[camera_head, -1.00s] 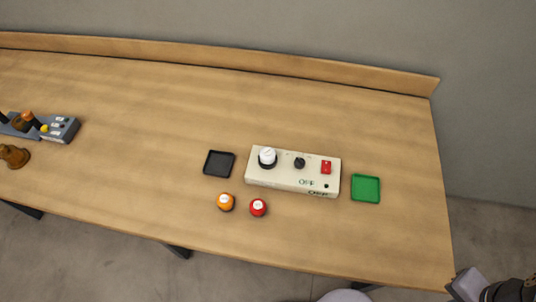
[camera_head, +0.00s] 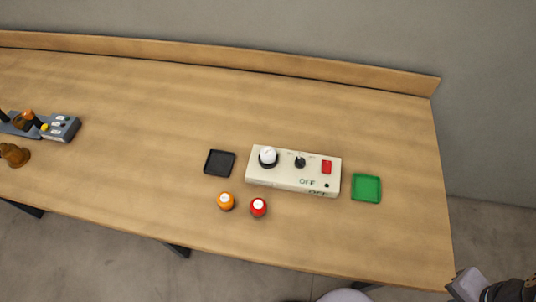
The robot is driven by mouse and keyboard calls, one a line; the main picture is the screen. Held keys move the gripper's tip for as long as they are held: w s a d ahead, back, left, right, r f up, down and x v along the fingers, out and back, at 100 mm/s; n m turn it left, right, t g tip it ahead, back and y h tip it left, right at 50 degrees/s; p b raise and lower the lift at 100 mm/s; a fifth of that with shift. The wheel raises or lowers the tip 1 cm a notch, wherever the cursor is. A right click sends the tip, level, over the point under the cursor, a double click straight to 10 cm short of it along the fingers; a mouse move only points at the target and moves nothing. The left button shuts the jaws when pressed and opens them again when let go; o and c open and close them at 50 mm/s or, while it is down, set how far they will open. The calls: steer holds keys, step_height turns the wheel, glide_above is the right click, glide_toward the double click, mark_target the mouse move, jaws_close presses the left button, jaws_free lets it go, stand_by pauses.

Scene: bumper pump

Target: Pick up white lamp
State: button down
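The white lamp (camera_head: 268,155) is a small round white dome in a dark ring. It sits at the left end of the top of a cream control box (camera_head: 285,180). A dark knob (camera_head: 300,162) and a red switch (camera_head: 327,167) are on the same box, and its face reads "OFF". Part of my arm shows at the lower right corner, far from the lamp and beyond the table edge. The gripper's fingers cannot be made out there.
An orange lamp (camera_head: 226,201) and a red lamp (camera_head: 258,207) stand in front of the box. A black tray (camera_head: 219,163) lies left of it, a green tray (camera_head: 366,188) right. A grey box (camera_head: 62,129) and brown item (camera_head: 14,155) are far left. The back middle is clear.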

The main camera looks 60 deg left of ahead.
stand_by(0.3)
steer(key=c, duration=1)
jaws_free()
